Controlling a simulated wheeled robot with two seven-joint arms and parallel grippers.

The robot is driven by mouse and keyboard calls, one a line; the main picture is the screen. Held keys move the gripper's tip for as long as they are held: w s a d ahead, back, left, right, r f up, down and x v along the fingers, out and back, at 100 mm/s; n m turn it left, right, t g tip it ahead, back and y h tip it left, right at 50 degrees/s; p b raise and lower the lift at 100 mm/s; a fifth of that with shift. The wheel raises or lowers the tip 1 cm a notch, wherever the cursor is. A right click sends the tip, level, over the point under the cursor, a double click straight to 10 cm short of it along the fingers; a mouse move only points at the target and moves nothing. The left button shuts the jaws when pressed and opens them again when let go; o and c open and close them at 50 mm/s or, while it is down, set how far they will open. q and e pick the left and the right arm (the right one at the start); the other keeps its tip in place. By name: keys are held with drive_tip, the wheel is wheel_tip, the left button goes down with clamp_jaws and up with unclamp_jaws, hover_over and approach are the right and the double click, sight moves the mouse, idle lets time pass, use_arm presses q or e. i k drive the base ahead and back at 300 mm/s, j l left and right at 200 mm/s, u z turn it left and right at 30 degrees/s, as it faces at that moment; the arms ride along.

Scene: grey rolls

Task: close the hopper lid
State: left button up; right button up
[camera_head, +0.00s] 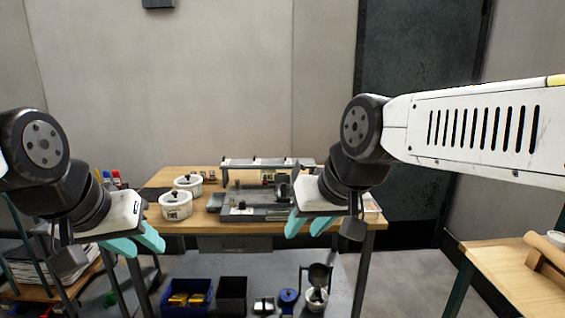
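I cannot tell for certain which thing is the hopper. On the lower shelf, a small white pot (316,299) has a dark round lid (319,273) standing raised above it on a dark frame. On the tabletop is a grey machine (250,213) with a long bar across its back; my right gripper partly hides its right end. My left gripper (141,245) is open and empty, left of and in front of the table. My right gripper (307,227) is open and empty, in front of the machine's right side. Neither gripper appears to touch either thing.
Two white lidded pots (177,206) stand on the wooden table (200,228), left of the machine. The lower shelf holds a blue bin (187,297), a black bin (232,295) and a blue lidded item (288,298). Another wooden table (510,275) stands at the right.

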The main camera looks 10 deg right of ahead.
sight(298, 168)
drive_tip(key=i+l+u, duration=0.1)
drive_tip(key=l, duration=0.25)
drive_tip(key=i+l, duration=0.25)
drive_tip(key=i+l+u, duration=0.15)
drive_tip(key=l, duration=0.3)
drive_tip(key=i+l, duration=0.2)
drive_tip(key=l, duration=0.15)
drive_tip(key=i+l+u, duration=0.15)
drive_tip(key=l, duration=0.25)
drive_tip(key=i+l+u, duration=0.1)
drive_tip(key=l, duration=0.25)
drive_tip(key=i+l, duration=0.15)
drive_tip(key=l, duration=0.25)
drive_tip(key=i+l+u, duration=0.15)
drive_tip(key=l, duration=0.25)
drive_tip(key=j+z, duration=0.2)
drive_tip(key=i+j+z, duration=0.2)
drive_tip(key=j, duration=0.15)
drive_tip(key=k, duration=0.1)
